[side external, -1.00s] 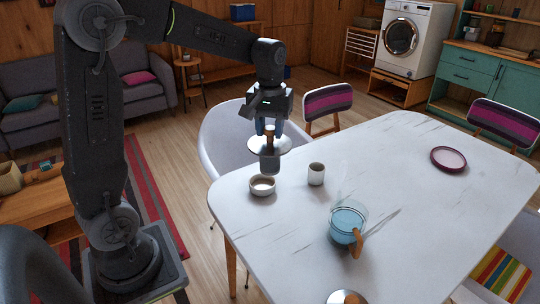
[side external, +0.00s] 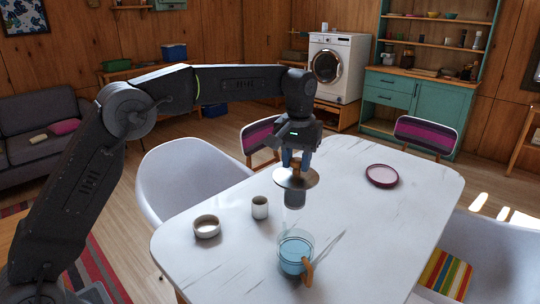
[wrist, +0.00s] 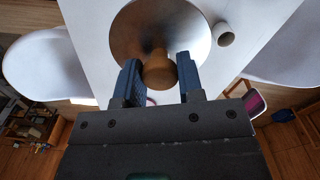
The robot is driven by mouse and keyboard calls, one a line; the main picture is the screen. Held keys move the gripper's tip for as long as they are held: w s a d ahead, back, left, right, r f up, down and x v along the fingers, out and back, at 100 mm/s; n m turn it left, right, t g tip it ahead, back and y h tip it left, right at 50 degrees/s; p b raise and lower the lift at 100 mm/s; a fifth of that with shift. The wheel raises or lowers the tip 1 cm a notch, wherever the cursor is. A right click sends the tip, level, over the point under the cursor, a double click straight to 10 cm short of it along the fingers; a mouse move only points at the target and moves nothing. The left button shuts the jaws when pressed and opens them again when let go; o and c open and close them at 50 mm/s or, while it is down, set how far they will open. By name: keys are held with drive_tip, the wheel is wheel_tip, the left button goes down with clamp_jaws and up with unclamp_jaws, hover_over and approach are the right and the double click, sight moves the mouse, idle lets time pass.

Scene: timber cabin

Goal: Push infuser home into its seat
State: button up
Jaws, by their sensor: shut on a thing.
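The infuser has a round metal lid (side external: 310,180), a wooden knob and a dark cylinder (side external: 295,199) hanging below. My gripper (side external: 294,161) is shut on the wooden knob, which shows between the two blue fingers in the wrist view (wrist: 159,72). The infuser hangs upright above the table, clear of it. The glass teapot (side external: 293,262) holds blue liquid and has a wooden handle (side external: 308,274). It stands on the table nearer the side camera, below the infuser in that picture. The infuser and teapot are apart. The teapot is not clearly visible in the wrist view.
On the white table (side external: 370,235), a pale cup (side external: 260,208) and a white bowl (side external: 207,227) stand left of the teapot. A maroon plate (side external: 382,176) lies at the back right. Chairs surround the table. The table's right side is clear.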

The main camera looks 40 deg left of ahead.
sight(300, 176)
drive_tip(key=f, duration=0.2)
drive_tip(key=d+f, duration=0.1)
drive_tip(key=f, duration=0.1)
drive_tip(key=shift+w, duration=0.15)
drive_tip(key=shift+f, duration=8)
drive_tip(key=o, duration=1.2)
